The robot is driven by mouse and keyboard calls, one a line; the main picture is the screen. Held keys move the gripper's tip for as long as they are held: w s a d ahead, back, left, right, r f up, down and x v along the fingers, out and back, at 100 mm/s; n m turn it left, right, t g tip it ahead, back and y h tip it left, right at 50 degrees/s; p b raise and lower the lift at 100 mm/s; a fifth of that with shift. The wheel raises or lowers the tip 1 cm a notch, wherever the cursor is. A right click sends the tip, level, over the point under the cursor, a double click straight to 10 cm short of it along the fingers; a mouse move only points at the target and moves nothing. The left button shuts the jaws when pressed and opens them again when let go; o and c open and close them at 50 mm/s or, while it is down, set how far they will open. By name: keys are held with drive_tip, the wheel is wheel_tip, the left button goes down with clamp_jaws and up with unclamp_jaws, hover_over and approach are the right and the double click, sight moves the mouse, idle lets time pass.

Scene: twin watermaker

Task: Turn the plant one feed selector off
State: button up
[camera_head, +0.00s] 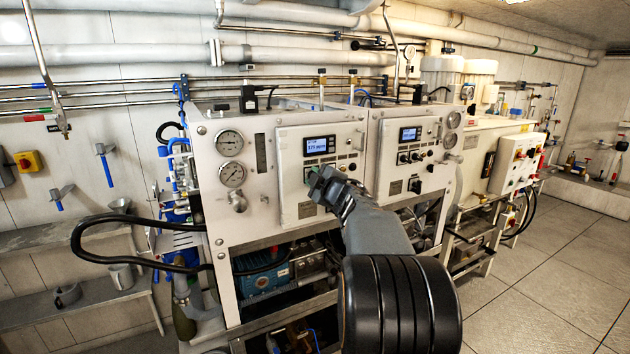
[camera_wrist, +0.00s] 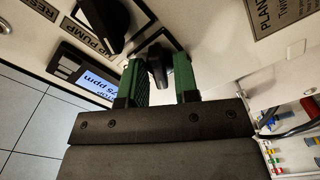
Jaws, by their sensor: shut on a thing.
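The left panel (camera_head: 297,206) on the white twin cabinet carries a lit display (camera_head: 320,144). My gripper (camera_head: 317,180) is at the lower part of this panel, in front of its controls, and hides them there. In the wrist view, the green fingers of my gripper (camera_wrist: 160,80) are shut on a small black selector knob (camera_wrist: 157,66). The knob's handle stands between the fingers, pointing toward the gripper. The label of this knob is not readable, so I cannot tell its marked position.
A larger black knob (camera_wrist: 100,24) by the HP PUMP lettering sits close to the left finger. The display (camera_wrist: 96,84) is near too. The right panel (camera_head: 401,164) has similar controls. Gauges (camera_head: 230,142) are left of the left panel. A black hose (camera_head: 95,258) loops at left.

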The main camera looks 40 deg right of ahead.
idle(0.3)
drive_tip(key=o, duration=0.6)
drive_tip(key=s, duration=0.4)
drive_tip(key=s+a, duration=0.1)
drive_tip(key=s, duration=0.4)
drive_tip(key=s+b, duration=0.1)
drive_tip(key=s, duration=0.3)
drive_tip(key=shift+s+a, duration=0.4)
